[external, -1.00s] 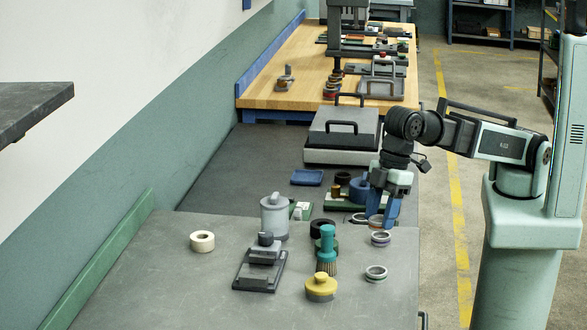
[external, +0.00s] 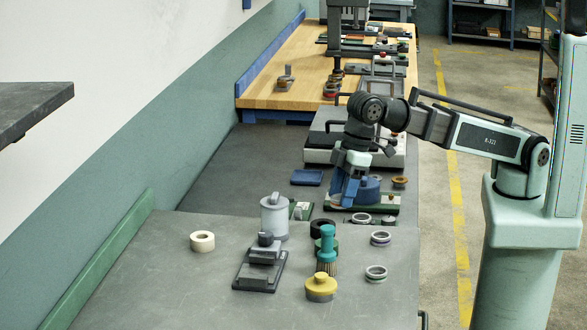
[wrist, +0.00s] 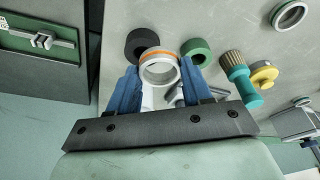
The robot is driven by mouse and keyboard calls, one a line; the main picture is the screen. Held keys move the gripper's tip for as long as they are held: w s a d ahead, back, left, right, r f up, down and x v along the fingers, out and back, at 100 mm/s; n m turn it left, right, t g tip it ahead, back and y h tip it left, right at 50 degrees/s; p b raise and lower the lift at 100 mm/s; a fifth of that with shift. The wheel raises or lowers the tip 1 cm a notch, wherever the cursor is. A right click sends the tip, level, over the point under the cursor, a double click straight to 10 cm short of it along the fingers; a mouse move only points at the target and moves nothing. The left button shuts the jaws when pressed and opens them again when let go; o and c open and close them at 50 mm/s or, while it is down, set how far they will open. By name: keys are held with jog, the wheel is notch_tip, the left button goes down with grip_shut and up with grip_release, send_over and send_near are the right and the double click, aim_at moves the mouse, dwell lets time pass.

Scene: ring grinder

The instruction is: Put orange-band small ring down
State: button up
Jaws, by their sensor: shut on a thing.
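The orange-band small ring (wrist: 160,68) is a pale ring with an orange stripe along its upper edge. It sits between the two blue fingers of my gripper (wrist: 158,80) in the wrist view, and the gripper is shut on it. In the external view my gripper (external: 343,198) points down over the dark bench, beside the blue round part on the green board. I cannot make out the held ring there. Its height above the surface is unclear.
A black ring (wrist: 142,45) and a green ring (wrist: 196,51) lie close beyond the held ring. A teal brush (external: 327,245), yellow knob (external: 321,288), grey canister (external: 274,216) and clamp fixture (external: 262,265) stand on the near bench. Its left part is mostly clear.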

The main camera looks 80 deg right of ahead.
jog(key=w+d+f+m+h, duration=0.1)
jog(key=w+d+f+m, duration=0.2)
jog(key=w+d, duration=1.1)
jog(key=w+d+f+m+h, duration=0.1)
jog(key=w+d+f+m, duration=0.2)
jog(key=w+d, duration=1)
jog(key=n+y, duration=0.2)
jog(key=n, duration=0.4)
send_over(219, 206)
jog(key=shift+s+d+f, duration=0.1)
jog(key=shift+f, duration=1.6)
jog(key=shift+s+d+f, duration=0.15)
jog(key=shift+f, duration=1.6)
jog(key=shift+s+d+f, duration=0.1)
jog(key=shift+f, duration=1.6)
jog(key=shift+f, duration=0.1)
jog(key=o, duration=1.1)
jog(key=v, duration=1.2)
